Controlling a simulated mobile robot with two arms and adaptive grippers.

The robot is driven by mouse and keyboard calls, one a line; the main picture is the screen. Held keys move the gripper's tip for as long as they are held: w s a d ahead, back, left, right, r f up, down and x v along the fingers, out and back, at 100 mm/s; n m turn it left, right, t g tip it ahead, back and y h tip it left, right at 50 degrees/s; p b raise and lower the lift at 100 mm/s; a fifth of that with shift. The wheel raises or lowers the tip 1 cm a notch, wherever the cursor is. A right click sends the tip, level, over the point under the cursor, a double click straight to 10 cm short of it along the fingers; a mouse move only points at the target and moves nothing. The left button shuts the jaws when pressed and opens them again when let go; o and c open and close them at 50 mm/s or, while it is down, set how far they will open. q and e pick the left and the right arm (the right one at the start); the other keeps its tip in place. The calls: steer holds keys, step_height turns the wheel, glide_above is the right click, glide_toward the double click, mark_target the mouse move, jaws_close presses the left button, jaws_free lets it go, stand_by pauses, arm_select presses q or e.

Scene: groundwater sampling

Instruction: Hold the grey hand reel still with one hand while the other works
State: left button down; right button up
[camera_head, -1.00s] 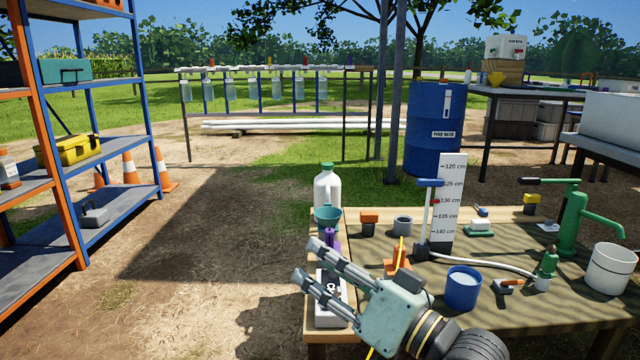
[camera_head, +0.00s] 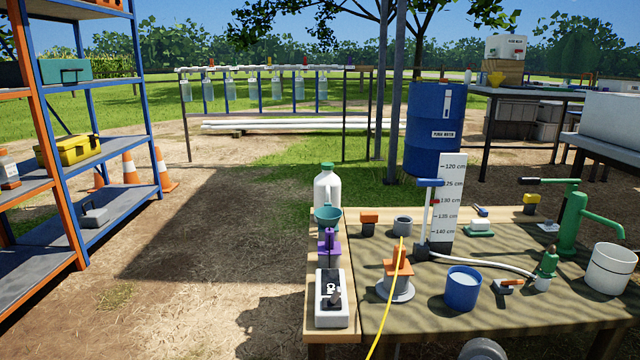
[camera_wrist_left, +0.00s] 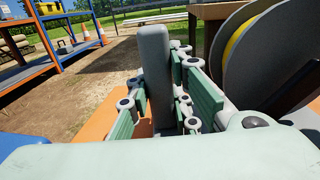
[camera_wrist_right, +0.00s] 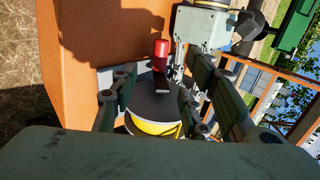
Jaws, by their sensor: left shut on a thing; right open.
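The grey hand reel (camera_wrist_left: 243,75) stands at the right of the left wrist view, with yellow line wound between its discs. My left gripper (camera_wrist_left: 158,100) is shut on a grey upright bar beside the reel, which looks like its handle. In the right wrist view the reel (camera_wrist_right: 150,108) shows as a dark disc with a yellow band and a red knob (camera_wrist_right: 161,52). My right gripper (camera_wrist_right: 158,85) is open, its fingers on either side of the knob. Contact with the knob is not clear.
In the head view a yellow line (camera_head: 385,310) runs from an orange guide (camera_head: 398,268) over the table's front edge. A blue cup (camera_head: 462,290), a meter (camera_head: 331,300) and a white jug (camera_head: 327,190) stand on the table. An orange surface (camera_wrist_right: 90,50) fills the right wrist view's upper left.

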steer(key=x, duration=0.9)
steer(key=shift+c, duration=0.2)
